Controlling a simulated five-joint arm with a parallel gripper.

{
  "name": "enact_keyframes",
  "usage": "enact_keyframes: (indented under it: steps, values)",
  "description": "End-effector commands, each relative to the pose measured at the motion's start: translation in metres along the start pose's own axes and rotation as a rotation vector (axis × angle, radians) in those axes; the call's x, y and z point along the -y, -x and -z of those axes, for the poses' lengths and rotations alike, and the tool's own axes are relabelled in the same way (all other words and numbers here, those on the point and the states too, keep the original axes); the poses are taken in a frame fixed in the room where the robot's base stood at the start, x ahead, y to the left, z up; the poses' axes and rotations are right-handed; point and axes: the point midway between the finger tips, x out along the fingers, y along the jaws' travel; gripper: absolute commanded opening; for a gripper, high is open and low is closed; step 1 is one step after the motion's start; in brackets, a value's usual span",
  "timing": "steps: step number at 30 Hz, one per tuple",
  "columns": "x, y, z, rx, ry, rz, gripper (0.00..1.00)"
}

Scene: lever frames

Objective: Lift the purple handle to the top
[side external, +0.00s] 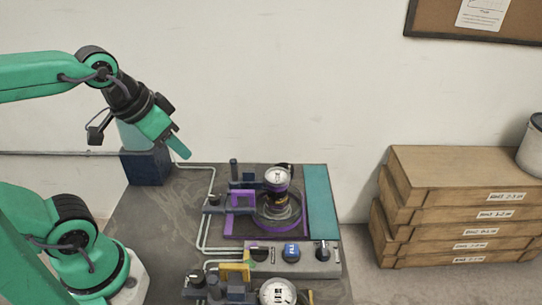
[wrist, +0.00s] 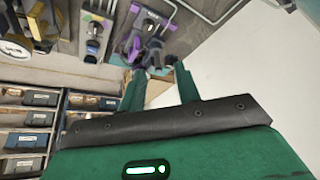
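The purple handle (side external: 242,198) is a squared purple piece on the lever fixture at the middle of the bench in the side view. It sits low, beside a dark upright post (side external: 234,170). My gripper (side external: 182,150) is above and to the left of it, apart from it and tilted downward. In the wrist view the two green fingers of my gripper (wrist: 160,70) stand apart with nothing between them. Purple parts of a fixture (wrist: 133,44) show beyond the fingertips there; I cannot tell which one is the handle.
A round gauge on a can-like body (side external: 276,185) stands right of the handle. A panel with knobs (side external: 292,258) and a yellow-handled fixture (side external: 234,271) are nearer the front. Grey pipes (side external: 211,190) run along the left. Stacked wooden boxes (side external: 455,205) stand off to the right.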

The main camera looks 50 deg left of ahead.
Motion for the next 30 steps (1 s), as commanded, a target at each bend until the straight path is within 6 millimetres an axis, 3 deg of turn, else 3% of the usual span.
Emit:
enact_keyframes:
  steps: [11, 21, 30]
  values:
    - [-0.018, -0.017, 0.027, 0.149, -0.231, -0.043, 0.33]
    - [-0.044, -0.048, 0.055, 0.319, -0.513, -0.114, 0.33]
    - [-0.066, -0.076, 0.068, 0.429, -0.705, -0.175, 0.33]
